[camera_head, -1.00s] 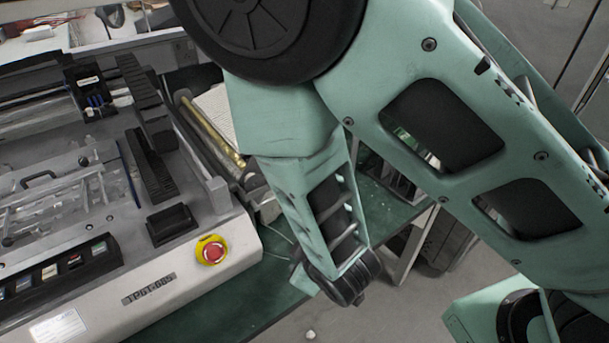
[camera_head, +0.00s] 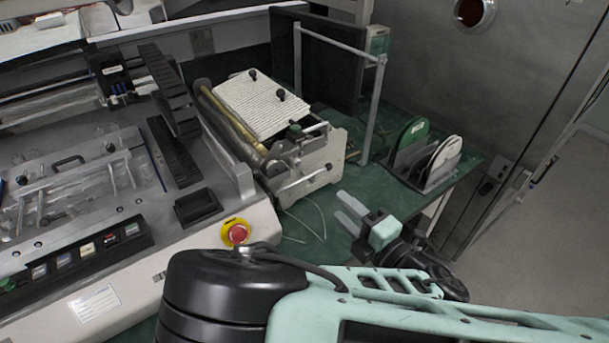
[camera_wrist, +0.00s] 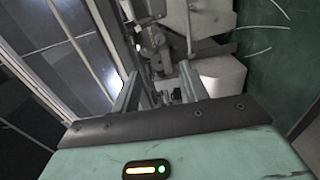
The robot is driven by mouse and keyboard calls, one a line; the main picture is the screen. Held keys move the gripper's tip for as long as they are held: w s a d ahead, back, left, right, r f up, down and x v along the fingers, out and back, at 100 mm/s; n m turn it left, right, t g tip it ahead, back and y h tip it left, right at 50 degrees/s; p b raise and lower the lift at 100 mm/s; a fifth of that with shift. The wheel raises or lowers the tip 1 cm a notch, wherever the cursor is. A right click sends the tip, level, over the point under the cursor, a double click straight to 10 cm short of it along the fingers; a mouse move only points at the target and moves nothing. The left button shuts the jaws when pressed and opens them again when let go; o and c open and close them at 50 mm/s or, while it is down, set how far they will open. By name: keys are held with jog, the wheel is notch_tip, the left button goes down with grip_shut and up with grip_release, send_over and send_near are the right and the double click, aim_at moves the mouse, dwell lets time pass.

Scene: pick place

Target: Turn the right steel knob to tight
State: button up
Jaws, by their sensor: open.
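A grey metal fixture (camera_head: 322,165) with a ribbed white top plate (camera_head: 262,104) stands on the green table in the head view. Two black knobs sit on the plate, and metal rods, one a steel bar (camera_head: 303,181), stick out on the fixture's near side. Which part is the right steel knob I cannot tell at this size. My gripper (camera_head: 345,212) is open and empty, in front of the fixture and to its right, apart from it. In the wrist view the open fingers (camera_wrist: 158,88) point toward metal machine parts, with nothing between them.
A large machine with a red stop button (camera_head: 237,234) fills the left. A rack with green and white discs (camera_head: 430,160) stands at the right, near a metal post (camera_head: 375,110). A thin cable lies on the table (camera_head: 322,222). Bare table shows around the gripper.

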aim_at(298, 166)
jog(key=p+x, duration=0.1)
jog(key=x, duration=1.4)
jog(key=shift+a, duration=0.1)
jog(key=c, duration=0.9)
